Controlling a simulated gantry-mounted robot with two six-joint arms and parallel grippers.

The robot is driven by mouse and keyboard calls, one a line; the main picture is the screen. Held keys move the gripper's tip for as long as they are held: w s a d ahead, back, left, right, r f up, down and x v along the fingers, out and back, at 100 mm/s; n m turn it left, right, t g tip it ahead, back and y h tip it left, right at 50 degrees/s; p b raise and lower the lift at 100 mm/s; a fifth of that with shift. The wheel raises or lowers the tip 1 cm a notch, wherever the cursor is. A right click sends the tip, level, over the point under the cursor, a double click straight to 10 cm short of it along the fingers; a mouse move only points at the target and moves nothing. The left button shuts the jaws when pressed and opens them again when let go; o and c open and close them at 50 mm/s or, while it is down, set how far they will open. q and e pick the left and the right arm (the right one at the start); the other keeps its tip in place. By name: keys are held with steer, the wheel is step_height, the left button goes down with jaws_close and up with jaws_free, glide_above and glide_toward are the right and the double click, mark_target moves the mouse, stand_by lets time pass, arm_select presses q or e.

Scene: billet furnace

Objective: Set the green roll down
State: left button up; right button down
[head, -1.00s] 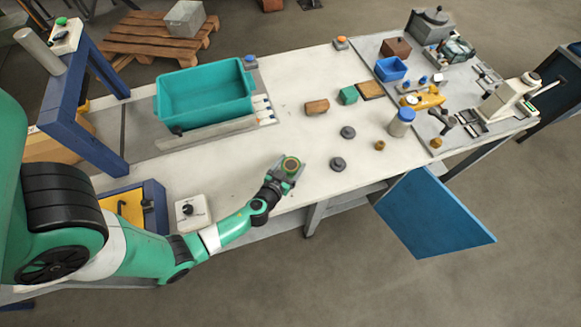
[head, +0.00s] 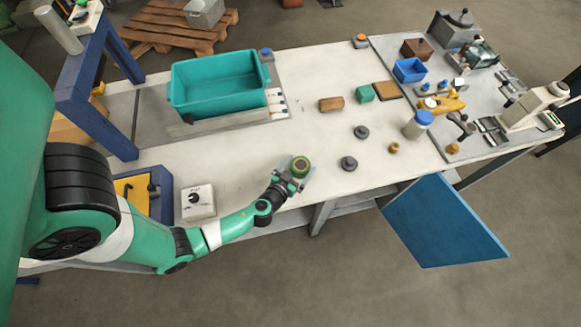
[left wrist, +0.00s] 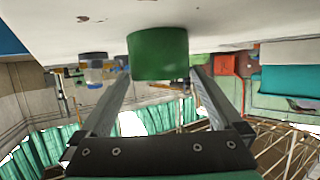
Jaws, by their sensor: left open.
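The green roll (head: 300,166) stands near the front edge of the white table (head: 245,150), left of a dark round weight. It has a lighter ring on top in the head view. The roll also shows large in the left wrist view (left wrist: 158,54), which is upside down, with its end against the white surface. My left gripper (head: 298,175) is open at the roll. In the left wrist view its two fingers (left wrist: 160,80) point at the roll from either side, spread wider than it. Whether a finger touches it, I cannot tell. My right gripper is not in view.
Dark round weights (head: 349,163) and a small brass piece (head: 394,148) stand to the right. A teal bin (head: 218,92) is at the back left. A blue panel (head: 445,222) hangs in front.

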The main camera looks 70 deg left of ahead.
arm_select(q)
steer(key=v, duration=1)
steer(key=shift+s+d+r, duration=0.1)
steer(key=shift+s+d, duration=0.05)
steer(key=shift+s, duration=0.15)
